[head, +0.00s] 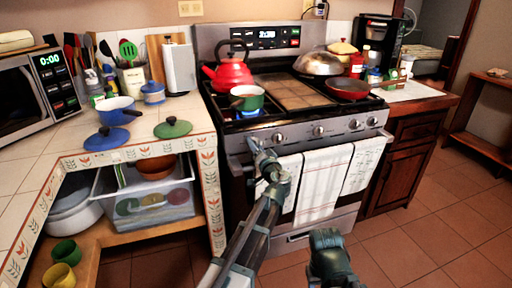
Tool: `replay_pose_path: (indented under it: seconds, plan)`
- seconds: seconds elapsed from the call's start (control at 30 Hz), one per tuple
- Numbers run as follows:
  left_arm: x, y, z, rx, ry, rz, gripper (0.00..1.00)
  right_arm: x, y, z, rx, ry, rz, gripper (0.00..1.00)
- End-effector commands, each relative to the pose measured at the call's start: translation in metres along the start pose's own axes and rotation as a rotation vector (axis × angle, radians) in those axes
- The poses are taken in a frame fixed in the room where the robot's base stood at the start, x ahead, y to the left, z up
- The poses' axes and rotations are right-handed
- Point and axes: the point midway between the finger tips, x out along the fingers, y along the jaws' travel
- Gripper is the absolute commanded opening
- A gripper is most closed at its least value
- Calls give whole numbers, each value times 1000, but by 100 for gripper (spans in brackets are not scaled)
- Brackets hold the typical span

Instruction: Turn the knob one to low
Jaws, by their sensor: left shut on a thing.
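The stove (229,140) stands in the middle of the head view with a row of silver knobs along its front panel. My left gripper (257,148) is at the left end of this row, shut on the leftmost knob, which the fingers mostly hide. The second knob (278,138) is just right of the fingers, and a third knob (318,131) is farther right. A blue flame (243,116) burns under the green pot (247,97) on the front left burner. Part of my right arm shows at the bottom centre; its fingers do not show.
Towels (324,184) hang from the oven handle below the knobs, beside my left arm. A red kettle (231,74) and a red pan (348,88) sit on the stove. The tiled counter (190,108) with a green lid (173,128) is at left. Floor at right is clear.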

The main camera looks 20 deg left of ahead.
Motion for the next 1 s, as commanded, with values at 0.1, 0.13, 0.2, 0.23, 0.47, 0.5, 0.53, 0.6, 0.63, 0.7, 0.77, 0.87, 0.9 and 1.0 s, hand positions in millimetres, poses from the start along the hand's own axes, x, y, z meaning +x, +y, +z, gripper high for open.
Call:
replay_pose_path:
  seconds: [0.1, 0.13, 0.2, 0.23, 0.47, 0.5, 0.53, 0.6, 0.63, 0.7, 0.77, 0.87, 0.9, 1.0]
  plan:
    - [-2, 0, 2, -13, -3, 1, 3, 0, 0, 0, 0, 0, 0, 50]
    - [-2, 0, 2, -14, -3, 1, 3, 0, 0, 0, 0, 0, 0, 50]
    - [-2, 0, 2, -15, -3, 1, 3, 0, 0, 0, 0, 0, 0, 50]
    - [-2, 0, 2, -15, -3, 1, 3, 0, 0, 0, 0, 0, 0, 50]
    - [-2, 0, 2, -15, -3, 1, 3, 0, 0, 0, 0, 0, 0, 50]
    - [-2, 0, 2, -14, -3, 1, 66, 0, 0, 0, 0, 0, 0, 50]
    - [-2, 0, 1, -14, -3, 1, 71, 0, 0, 0, 0, 0, 0, 50]
    - [-1, 0, 1, -13, -2, 1, 84, 0, 0, 0, 0, 0, 0, 50]
    - [-1, 0, 1, -13, -2, 1, 88, 0, 0, 0, 0, 0, 0, 50]
    - [-1, 0, 1, -12, -2, 1, 88, 0, 0, 0, 0, 0, 0, 50]
    - [-1, 0, 1, -12, -1, 1, 88, 0, 0, 0, 0, 0, 0, 50]
    - [-1, 0, 1, -11, -1, 0, 88, 0, 0, 0, 0, 0, 0, 50]
    - [-1, 0, 0, -11, -1, 1, 88, 0, 0, 0, 0, 0, 0, 50]
    - [-7, 0, 1, -11, 0, 1, 88, 0, 0, 0, 0, 0, 0, 50]
